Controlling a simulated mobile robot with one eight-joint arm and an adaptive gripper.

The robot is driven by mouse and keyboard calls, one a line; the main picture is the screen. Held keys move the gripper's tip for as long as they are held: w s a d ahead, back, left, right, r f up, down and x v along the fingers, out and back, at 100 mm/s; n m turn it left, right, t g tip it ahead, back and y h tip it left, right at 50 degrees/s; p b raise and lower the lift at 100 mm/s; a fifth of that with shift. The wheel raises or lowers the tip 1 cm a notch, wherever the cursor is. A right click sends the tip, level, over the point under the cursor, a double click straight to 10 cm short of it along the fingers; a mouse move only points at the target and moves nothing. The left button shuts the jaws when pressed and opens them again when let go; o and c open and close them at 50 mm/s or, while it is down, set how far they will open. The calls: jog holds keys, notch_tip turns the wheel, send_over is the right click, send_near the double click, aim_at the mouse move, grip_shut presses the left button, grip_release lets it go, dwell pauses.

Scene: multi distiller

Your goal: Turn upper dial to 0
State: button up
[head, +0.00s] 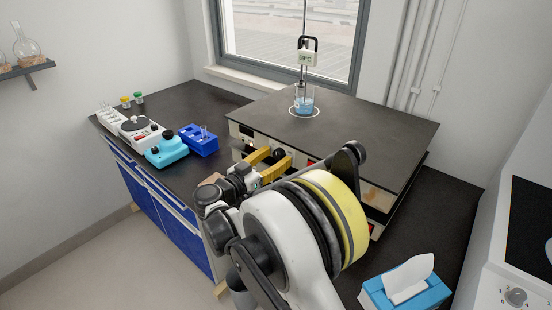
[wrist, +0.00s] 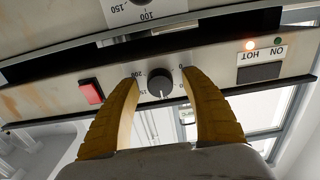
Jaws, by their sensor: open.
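The wrist view appears upside down, so its lower panel is the upper one. The upper dial (wrist: 160,83) is a round black knob with a white mark pointing down in the picture, between the scale's 200 side at left and 0 at right. My gripper (wrist: 160,82) is open, with one yellow finger on each side of this dial and visible gaps between. In the head view my gripper (head: 276,158) is at the front panel of the hotplate (head: 365,118). A lower dial (wrist: 143,8), marked 100 and 150, is partly cut off at the wrist view's top.
A red switch (wrist: 91,91) and a black switch (wrist: 259,72) flank the dial; an orange light glows near HOT. A beaker (head: 303,103) of blue liquid stands on the hotplate. A blue rack (head: 199,141) is left; a tissue box (head: 405,287) is front right.

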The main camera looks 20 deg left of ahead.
grip_shut()
jog(key=shift+n, duration=0.4)
dwell(0.5)
jog(key=n, duration=0.4)
jog(key=shift+n, duration=0.3)
jog(key=n, duration=0.6)
jog(key=shift+d+p, duration=0.1)
jog(key=shift+p, duration=0.25)
jog(key=n, duration=0.6)
jog(key=shift+n, duration=0.3)
jog(key=n, duration=0.5)
jog(key=shift+r+n, duration=0.1)
jog(key=shift+n, duration=0.2)
